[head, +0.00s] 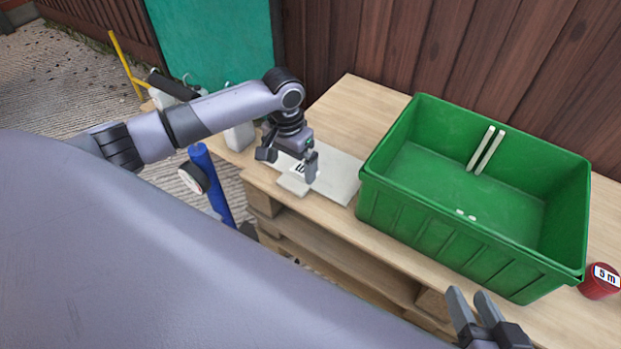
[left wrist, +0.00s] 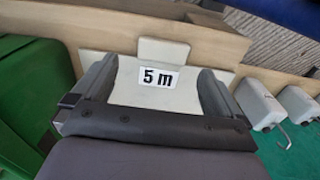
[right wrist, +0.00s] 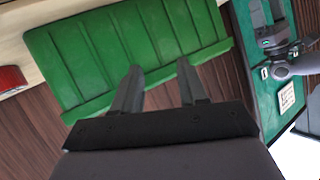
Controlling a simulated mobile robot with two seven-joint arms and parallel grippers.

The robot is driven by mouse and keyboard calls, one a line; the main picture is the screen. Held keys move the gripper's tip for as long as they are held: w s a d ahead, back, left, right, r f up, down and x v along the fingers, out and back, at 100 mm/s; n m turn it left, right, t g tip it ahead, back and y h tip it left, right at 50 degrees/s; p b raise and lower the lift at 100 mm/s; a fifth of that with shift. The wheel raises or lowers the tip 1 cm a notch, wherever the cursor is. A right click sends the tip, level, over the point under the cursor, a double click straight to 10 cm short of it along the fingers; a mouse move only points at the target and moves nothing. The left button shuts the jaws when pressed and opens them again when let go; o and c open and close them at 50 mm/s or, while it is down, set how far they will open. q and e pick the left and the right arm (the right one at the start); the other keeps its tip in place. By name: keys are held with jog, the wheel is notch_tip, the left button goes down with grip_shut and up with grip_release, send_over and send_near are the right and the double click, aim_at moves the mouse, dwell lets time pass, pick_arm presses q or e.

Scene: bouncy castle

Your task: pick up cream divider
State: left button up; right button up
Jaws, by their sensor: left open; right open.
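The cream divider (head: 340,182) is a flat plate with a tab and a "5 m" label. It lies on the wooden table left of the green crate. In the left wrist view the divider (left wrist: 140,92) shows between the open fingers, with its tab pointing away. My left gripper (head: 288,162) is open just above the tab end, fingers on either side of the label; I cannot tell whether they touch it. My right gripper (head: 474,303) is open and empty in front of the crate, and it also shows in the right wrist view (right wrist: 160,80).
The green crate (head: 400,205) stands on the wooden table (head: 350,105), with two pale slot strips on its back inner wall. A red "5 m" tin (head: 600,282) sits at the right. White containers (head: 240,135) and a blue post (head: 211,186) are at the left. A wooden wall stands behind.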

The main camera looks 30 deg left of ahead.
aim_at(290, 186)
pick_arm(q)
jog(key=shift+a+f, duration=0.15)
jog(key=shift+a, duration=0.25)
jog(key=shift+f+b, duration=0.3)
jog(key=shift+b, duration=0.1)
jog(key=shift+f+b, duration=0.5)
jog(key=shift+f, duration=0.4)
notch_tip(290, 186, down, 4)
jog(key=b, duration=0.2)
jog(key=shift+s+d+f+b, duration=0.1)
jog(key=shift+b, duration=0.25)
jog(key=shift+f, duration=0.1)
pick_arm(e)
jog(key=shift+w+a+f+t+y, duration=0.15)
jog(key=shift+a+f+t+y, duration=0.25)
jog(key=shift+a+y, duration=0.1)
pick_arm(q)
jog(key=c, duration=1)
